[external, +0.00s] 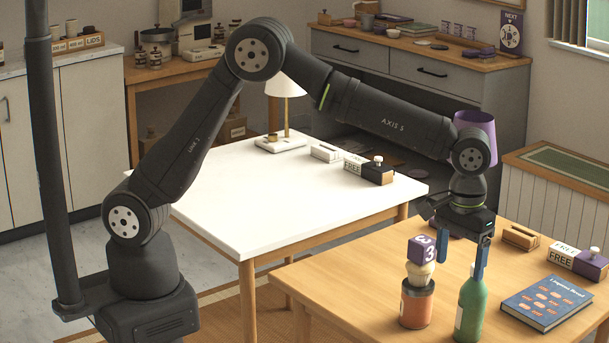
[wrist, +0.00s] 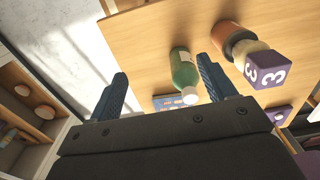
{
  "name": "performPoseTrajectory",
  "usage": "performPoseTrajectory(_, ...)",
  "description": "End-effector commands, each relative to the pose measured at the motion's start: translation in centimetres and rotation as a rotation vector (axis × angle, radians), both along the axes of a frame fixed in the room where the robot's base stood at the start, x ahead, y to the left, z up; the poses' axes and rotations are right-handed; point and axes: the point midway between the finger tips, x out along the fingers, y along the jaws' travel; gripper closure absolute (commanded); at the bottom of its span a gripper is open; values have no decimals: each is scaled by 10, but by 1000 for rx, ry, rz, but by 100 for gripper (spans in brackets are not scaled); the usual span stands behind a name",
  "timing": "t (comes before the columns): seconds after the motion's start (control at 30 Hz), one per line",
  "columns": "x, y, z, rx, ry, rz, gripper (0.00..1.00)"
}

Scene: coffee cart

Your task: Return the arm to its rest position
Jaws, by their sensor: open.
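My arm reaches from its base at the left across the white table to the wooden table at the right. My gripper (external: 478,264) points down with its blue fingers apart, beside the top of a green bottle (external: 471,310). In the wrist view my gripper (wrist: 162,70) is open, and the upright bottle (wrist: 183,68) with a pale cap appears between and beyond the fingers. I see no object held; whether a finger touches the bottle I cannot tell.
Left of the bottle stands an orange can (external: 416,304) topped by a cream piece and a purple cube (external: 421,249) marked 3. A blue book (external: 548,302) lies right. A FREE block (external: 563,256) is behind it. A lamp (external: 286,95) stands on the white table (external: 270,190), whose middle is clear.

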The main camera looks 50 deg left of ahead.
Motion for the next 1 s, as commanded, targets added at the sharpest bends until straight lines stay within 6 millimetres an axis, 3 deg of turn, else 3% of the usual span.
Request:
performPoseTrajectory(0.07,-12,-4,11,-2,-2,-3,24)
performPoseTrajectory(0.6,-4,2,119,-2,-1,13,24)
performPoseTrajectory(1.0,54,61,116,0,0,187,24)
